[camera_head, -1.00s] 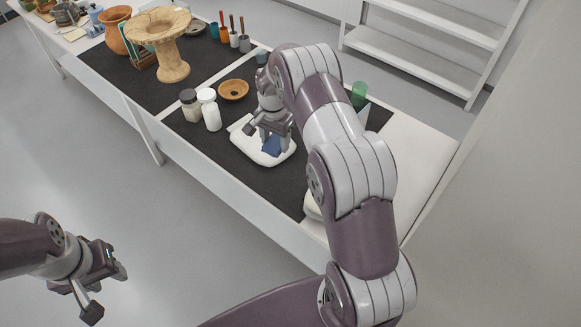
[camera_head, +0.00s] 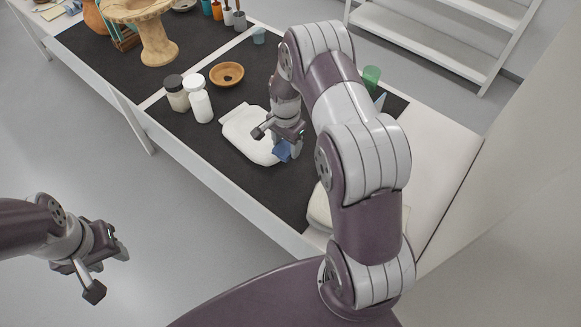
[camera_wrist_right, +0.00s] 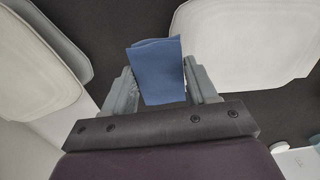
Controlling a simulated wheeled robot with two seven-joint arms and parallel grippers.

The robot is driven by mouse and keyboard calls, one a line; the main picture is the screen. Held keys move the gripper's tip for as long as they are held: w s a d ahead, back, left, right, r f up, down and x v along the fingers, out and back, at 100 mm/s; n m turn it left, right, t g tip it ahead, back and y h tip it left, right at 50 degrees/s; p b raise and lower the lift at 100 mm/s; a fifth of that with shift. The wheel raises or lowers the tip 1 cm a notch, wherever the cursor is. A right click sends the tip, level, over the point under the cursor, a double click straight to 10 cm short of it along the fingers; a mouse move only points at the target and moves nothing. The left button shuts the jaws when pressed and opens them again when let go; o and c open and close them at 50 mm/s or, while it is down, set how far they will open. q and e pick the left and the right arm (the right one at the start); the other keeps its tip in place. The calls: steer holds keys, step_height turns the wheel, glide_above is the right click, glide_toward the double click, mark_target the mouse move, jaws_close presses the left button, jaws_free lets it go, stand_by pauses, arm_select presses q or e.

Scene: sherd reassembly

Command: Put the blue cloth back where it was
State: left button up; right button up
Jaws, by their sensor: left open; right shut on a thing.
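The blue cloth (camera_head: 283,151) is a small folded piece held in my right gripper (camera_head: 286,148), at the right edge of the white padded cushion (camera_head: 247,135) in the head view. In the right wrist view the blue cloth (camera_wrist_right: 158,70) stands between the two grey fingers of the shut right gripper (camera_wrist_right: 163,85). Dark mat shows around it, and a white pad (camera_wrist_right: 246,42) lies to its right, apart from it. My left gripper (camera_head: 105,262) is open and empty, over the floor away from the table.
Two lidded jars (camera_head: 200,104), a shallow orange bowl (camera_head: 227,74) and a tan pedestal vessel (camera_head: 150,30) stand left of and behind the cushion. A green cup (camera_head: 371,77) stands beyond my right arm. Another pale pad (camera_head: 320,208) lies at the front edge. Dark mat is clear in front.

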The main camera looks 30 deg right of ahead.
glide_above(290, 176)
step_height(290, 176, down, 2)
steer(key=shift+s+f+p, duration=0.1)
steer(key=shift+s+p, duration=0.05)
steer(key=shift+p, duration=0.2)
step_height(290, 176, down, 4)
steer(key=shift+d+f, duration=0.1)
steer(key=shift+f, duration=0.1)
steer(key=o, duration=1)
